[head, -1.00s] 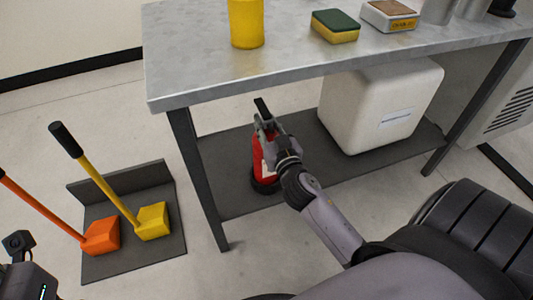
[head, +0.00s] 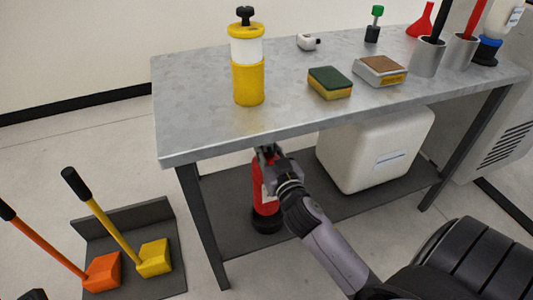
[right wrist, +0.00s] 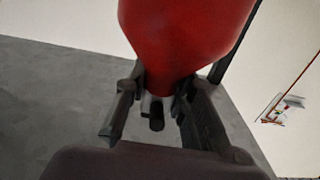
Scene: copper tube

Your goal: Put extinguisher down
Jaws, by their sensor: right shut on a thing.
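The red extinguisher (head: 264,190) is roughly upright at the lower shelf (head: 232,238), below the table's front edge. Its black base is over the shelf; I cannot tell whether it touches. My right gripper (head: 268,152) is shut on its top end, partly hidden by the table edge and my arm. In the right wrist view, the red body (right wrist: 185,35) fills the top middle, and the fingers of the right gripper (right wrist: 160,105) sit either side of its narrow end. A dark bit of my left arm or gripper (head: 34,295) shows at the bottom left; its jaws are not clear.
A white container (head: 372,150) stands on the shelf to the right. The metal table (head: 210,90) above carries a yellow bottle (head: 248,82), sponges (head: 330,84) and cups. Table legs flank the shelf. Orange (head: 103,272) and yellow (head: 154,258) tools stand at the left.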

